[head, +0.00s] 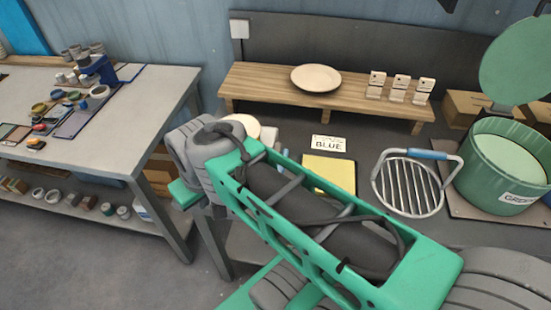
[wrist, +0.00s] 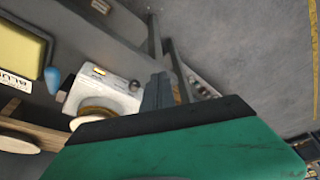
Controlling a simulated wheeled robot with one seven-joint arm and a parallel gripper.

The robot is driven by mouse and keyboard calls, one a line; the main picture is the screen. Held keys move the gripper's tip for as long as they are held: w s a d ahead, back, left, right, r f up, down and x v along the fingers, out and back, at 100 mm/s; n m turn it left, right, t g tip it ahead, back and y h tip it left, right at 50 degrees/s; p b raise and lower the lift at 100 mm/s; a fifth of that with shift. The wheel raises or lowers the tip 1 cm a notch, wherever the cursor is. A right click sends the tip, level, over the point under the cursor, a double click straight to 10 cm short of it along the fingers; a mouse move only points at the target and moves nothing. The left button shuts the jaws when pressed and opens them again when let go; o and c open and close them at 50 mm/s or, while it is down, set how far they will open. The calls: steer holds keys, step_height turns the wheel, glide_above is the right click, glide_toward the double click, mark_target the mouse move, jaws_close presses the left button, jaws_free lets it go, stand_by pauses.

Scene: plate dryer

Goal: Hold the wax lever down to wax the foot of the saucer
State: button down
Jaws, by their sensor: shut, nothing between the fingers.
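The waxing machine (wrist: 112,97) is a white box with an amber light on top, beside my gripper in the wrist view. A round cream disc (wrist: 97,112), which looks like the saucer, sits at its near side, partly covered by my green gripper body. A blue knob (wrist: 52,80), which looks like the wax lever's end, stands at its left side. My gripper (wrist: 158,88) is shut and empty, to the right of the machine and apart from the knob. In the head view my arm hides most of the machine; the disc (head: 244,124) shows behind it.
A wooden shelf (head: 260,85) holds a cream plate (head: 316,77) and three small blocks. A BLUE card (head: 328,143), a yellow pad (head: 335,172), a wire rack (head: 408,188) and a green tub (head: 505,165) stand right. A side table (head: 150,110) stands left.

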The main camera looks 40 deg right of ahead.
steer(key=w+d+r+n+g+y+p, duration=0.2)
steer(key=w+d+r+p, duration=0.15)
steer(key=d, duration=0.35)
steer(key=w+d+r+n+g+y+p, duration=0.1)
steer(key=w+d+r+n+p, duration=0.15)
steer(key=w+d+r, duration=0.35)
steer(key=s+d+n+p, duration=0.1)
steer(key=s+d, duration=0.3)
steer(key=d, duration=0.4)
steer(key=s+d+f+n+g+y+p, duration=0.1)
steer(key=s+d+p, duration=0.1)
steer(key=s+d, duration=0.3)
steer(key=d, duration=0.4)
steer(key=shift+f, duration=0.25)
steer(key=shift+n, duration=0.25)
steer(key=b+x, duration=1.2)
steer(key=x, duration=0.1)
steer(key=shift+a+f, duration=0.3)
steer(key=shift+f, duration=0.05)
steer(key=shift+s, duration=0.1)
